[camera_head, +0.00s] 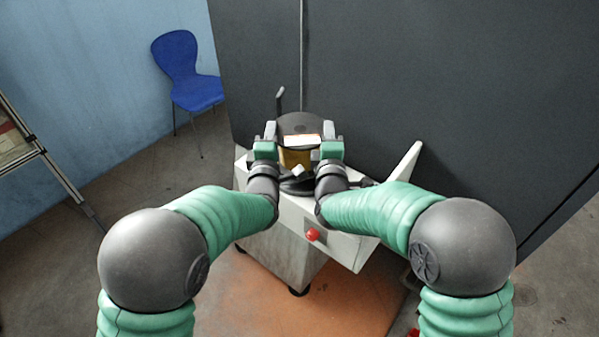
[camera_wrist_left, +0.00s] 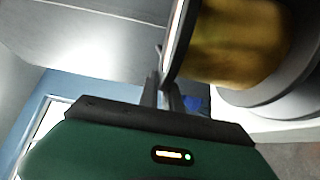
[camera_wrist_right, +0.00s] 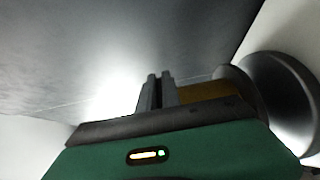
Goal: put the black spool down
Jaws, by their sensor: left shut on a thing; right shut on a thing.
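The black spool (camera_head: 298,122) is upright over the white bench machine, with a dark round top flange, a gold wound body (camera_head: 293,159) and a white label (camera_head: 302,140). My left gripper (camera_head: 270,131) is shut on its left side and my right gripper (camera_head: 328,131) on its right side. The gold body also shows in the left wrist view (camera_wrist_left: 238,42) and the right wrist view (camera_wrist_right: 205,90). A dark round base (camera_head: 297,188) lies below the spool. Whether the spool touches it is hidden by my grippers.
The white bench machine (camera_head: 290,252) has a red button (camera_head: 312,234) on its front and a raised white panel (camera_head: 402,162) at right. A large dark grey cabinet (camera_head: 420,70) stands close behind. A blue chair (camera_head: 185,75) is at back left, and a rack (camera_head: 35,150) at far left.

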